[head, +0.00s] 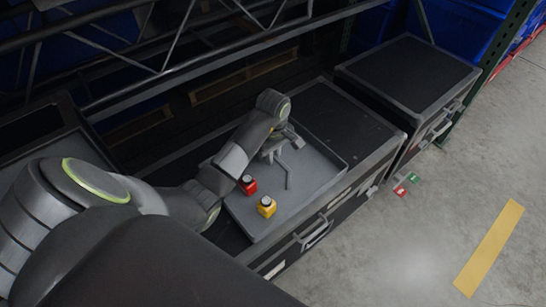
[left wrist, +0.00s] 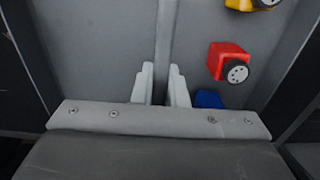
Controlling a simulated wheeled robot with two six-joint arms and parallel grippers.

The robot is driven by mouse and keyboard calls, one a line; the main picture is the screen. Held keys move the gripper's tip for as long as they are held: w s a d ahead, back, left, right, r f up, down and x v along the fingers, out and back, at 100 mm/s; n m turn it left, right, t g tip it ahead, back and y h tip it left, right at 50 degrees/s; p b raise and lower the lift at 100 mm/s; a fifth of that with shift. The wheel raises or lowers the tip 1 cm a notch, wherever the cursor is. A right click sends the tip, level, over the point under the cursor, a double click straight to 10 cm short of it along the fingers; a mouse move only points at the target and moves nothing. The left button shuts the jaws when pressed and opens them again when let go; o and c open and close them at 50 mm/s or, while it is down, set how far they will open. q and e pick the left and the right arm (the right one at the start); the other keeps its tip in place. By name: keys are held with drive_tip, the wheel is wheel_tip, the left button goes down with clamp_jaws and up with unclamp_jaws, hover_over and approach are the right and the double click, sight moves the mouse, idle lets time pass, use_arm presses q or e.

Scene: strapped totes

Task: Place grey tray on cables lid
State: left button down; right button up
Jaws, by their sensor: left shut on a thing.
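The grey tray (head: 318,168) lies over a black case (head: 335,112) in the head view; I cannot tell whether it rests on the lid or hangs just above it. It carries a red item (head: 248,187) and a yellow item (head: 267,207). My left gripper (head: 277,146) is over the tray's middle. In the left wrist view its fingers (left wrist: 163,75) are shut on the tray's upright grey bar (left wrist: 167,30). The red item (left wrist: 228,60), part of the yellow one (left wrist: 252,4) and a blue item (left wrist: 208,99) show there. My right gripper is not in view. No cables label is readable.
Another black case (head: 408,75) stands at the upper right, with a small gap between the cases. Small red and green tags (head: 406,185) hang by the front latches. Rack bars cross behind. The concrete floor at right is clear, with a yellow stripe (head: 489,248).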

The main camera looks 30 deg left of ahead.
use_arm(q)
drive_tip(key=shift+f, duration=0.1)
drive_tip(key=shift+f, duration=0.2)
drive_tip(key=c, duration=1.5)
unclamp_jaws()
drive_tip(key=shift+o, duration=0.2)
drive_tip(key=shift+r, duration=0.1)
